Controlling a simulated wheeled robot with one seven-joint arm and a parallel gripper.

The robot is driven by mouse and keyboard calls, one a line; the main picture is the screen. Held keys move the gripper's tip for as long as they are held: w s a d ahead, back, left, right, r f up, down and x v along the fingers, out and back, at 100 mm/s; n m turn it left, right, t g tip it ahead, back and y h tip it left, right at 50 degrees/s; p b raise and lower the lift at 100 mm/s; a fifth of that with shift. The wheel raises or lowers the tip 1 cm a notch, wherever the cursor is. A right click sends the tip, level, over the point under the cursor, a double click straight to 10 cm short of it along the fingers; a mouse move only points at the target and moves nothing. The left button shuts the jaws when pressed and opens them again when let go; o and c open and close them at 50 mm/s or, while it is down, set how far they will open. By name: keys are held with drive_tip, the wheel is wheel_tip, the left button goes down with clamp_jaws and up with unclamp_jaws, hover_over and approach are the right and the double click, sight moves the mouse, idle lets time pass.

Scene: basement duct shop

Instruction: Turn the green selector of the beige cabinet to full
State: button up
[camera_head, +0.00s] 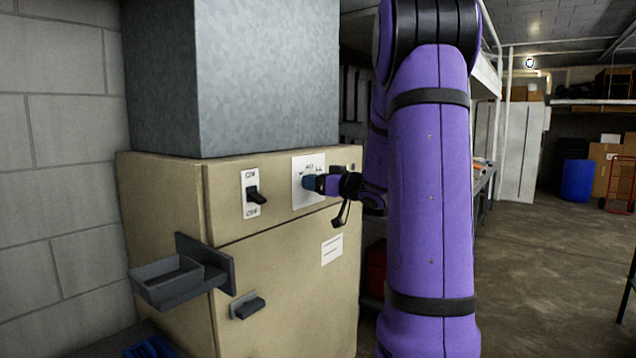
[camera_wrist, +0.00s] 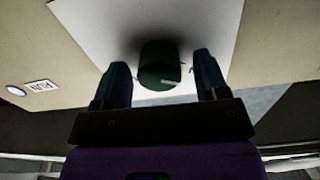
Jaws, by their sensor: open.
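The beige cabinet (camera_head: 285,265) stands against the block wall in the head view. A white plate (camera_head: 307,165) is on the upper right of its front, with partly readable markings. The green selector (camera_wrist: 159,66) is a dark round knob on the white plate (camera_wrist: 205,22) in the wrist view, with a pale mark on its edge. My gripper (camera_wrist: 159,82) is open, one finger on each side of the selector, with a visible gap on both sides. My gripper (camera_head: 312,183) reaches the plate from the right.
A black toggle switch (camera_head: 254,194) is left of the plate. A grey tray (camera_head: 168,280) sticks out from the cabinet's left corner, and a dark handle (camera_head: 249,307) sits lower on the front. A grey metal duct (camera_head: 265,75) rises above. Open floor lies to the right.

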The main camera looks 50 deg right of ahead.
drive_tip(key=c, duration=0.9)
drive_tip(key=shift+m, duration=0.3)
drive_tip(key=m, duration=0.9)
drive_tip(key=shift+d, duration=0.1)
drive_tip(key=m, duration=1.3)
drive_tip(key=shift+f+m+y, duration=0.2)
drive_tip(key=shift+m+y, duration=0.1)
drive_tip(key=shift+m, duration=0.1)
